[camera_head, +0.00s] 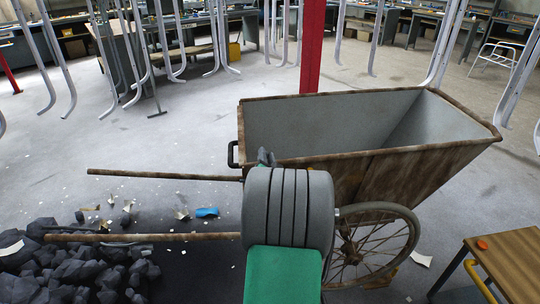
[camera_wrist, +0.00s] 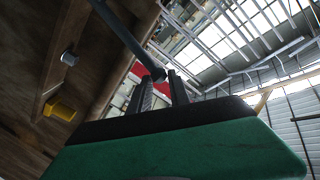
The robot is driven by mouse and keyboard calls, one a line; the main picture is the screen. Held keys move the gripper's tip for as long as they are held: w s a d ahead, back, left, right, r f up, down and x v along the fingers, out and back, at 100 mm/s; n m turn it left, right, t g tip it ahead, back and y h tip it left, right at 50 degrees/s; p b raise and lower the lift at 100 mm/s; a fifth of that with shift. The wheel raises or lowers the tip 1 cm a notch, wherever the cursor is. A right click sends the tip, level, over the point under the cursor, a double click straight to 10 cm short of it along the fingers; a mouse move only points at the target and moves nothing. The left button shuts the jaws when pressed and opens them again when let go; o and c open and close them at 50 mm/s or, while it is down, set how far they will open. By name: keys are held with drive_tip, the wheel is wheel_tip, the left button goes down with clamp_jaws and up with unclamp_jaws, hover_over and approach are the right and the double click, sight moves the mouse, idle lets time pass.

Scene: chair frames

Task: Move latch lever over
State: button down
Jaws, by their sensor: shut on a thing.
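A wooden handcart (camera_head: 400,160) with a grey inner lining stands at the centre right of the head view. My gripper (camera_head: 265,158) is at the cart's left end, mostly hidden behind my arm. In the wrist view, my gripper (camera_wrist: 158,88) has its dark fingers at the end of a dark grey bar, the latch lever (camera_wrist: 125,35). The lever slants down from the top edge, in front of the brown wooden panel, and its end is between the fingertips. The contact itself is small and dark.
A yellow block (camera_wrist: 60,108) and a grey bolt (camera_wrist: 68,57) project from the panel. A black loop handle (camera_head: 233,155) and wooden shafts (camera_head: 150,175) extend left from the cart. Coal (camera_head: 75,270) lies at lower left. A wooden table (camera_head: 510,262) stands at lower right.

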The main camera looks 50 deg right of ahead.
drive_tip(key=c, duration=2.2)
unclamp_jaws()
drive_tip(key=shift+w+a+r+p, duration=0.2)
drive_tip(key=shift+w+a+p, duration=0.25)
drive_tip(key=shift+p, duration=0.1)
drive_tip(key=c, duration=1.1)
unclamp_jaws()
drive_tip(key=shift+f, duration=0.1)
drive_tip(key=shift+s, duration=0.1)
